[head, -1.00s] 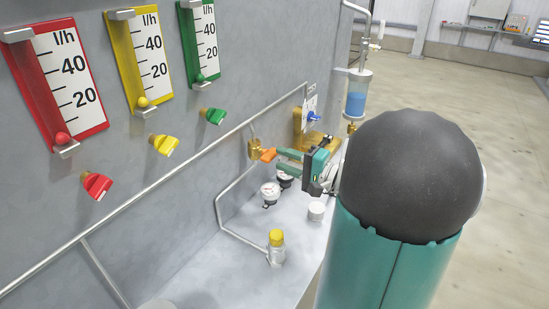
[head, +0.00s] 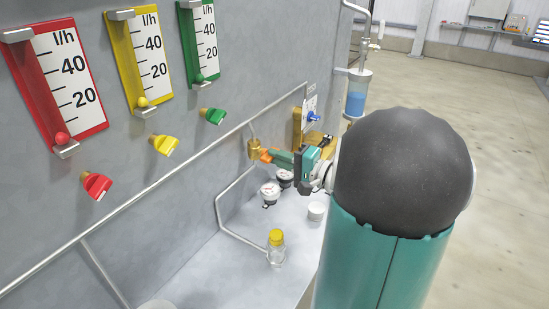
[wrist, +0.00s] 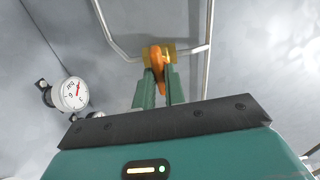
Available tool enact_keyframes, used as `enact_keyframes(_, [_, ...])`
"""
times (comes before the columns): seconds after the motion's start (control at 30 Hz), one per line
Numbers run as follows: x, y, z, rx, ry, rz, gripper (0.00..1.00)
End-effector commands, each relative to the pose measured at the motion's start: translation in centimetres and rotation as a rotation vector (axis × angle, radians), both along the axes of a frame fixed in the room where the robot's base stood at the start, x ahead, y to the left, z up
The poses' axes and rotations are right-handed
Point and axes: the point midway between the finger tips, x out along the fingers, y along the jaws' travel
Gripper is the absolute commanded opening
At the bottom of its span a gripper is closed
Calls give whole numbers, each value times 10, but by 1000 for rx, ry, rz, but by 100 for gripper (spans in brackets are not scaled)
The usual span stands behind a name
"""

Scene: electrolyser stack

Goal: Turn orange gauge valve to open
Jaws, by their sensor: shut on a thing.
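The orange gauge valve is a small orange handle (wrist: 157,62) on a brass body (head: 254,148), mounted on the thin grey pipe along the wall. My gripper (head: 272,157) reaches it from the right in the head view. In the wrist view its two green fingers (wrist: 158,85) lie one on each side of the orange handle and are shut on it. The fingers hide part of the handle in the head view. The handle points out from the brass body toward my gripper. Two round white gauges (head: 270,190) sit below the valve; one gauge (wrist: 75,94) shows at left in the wrist view.
Red (head: 96,186), yellow (head: 164,144) and green (head: 213,116) valves stick out of the wall at left, under flow meters. A yellow-capped bottle (head: 276,247) and a white cup (head: 316,211) stand on the shelf. A blue valve (head: 314,117) is beyond my gripper.

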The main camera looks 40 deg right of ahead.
Motion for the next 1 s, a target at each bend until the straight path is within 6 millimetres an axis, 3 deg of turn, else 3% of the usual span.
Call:
enact_keyframes(0.23, [0,0,0,-268,-94,0,0])
enact_keyframes(0.67, [0,0,0,-342,-122,1,0])
enact_keyframes(1.0, [0,0,0,-672,-238,0,0])
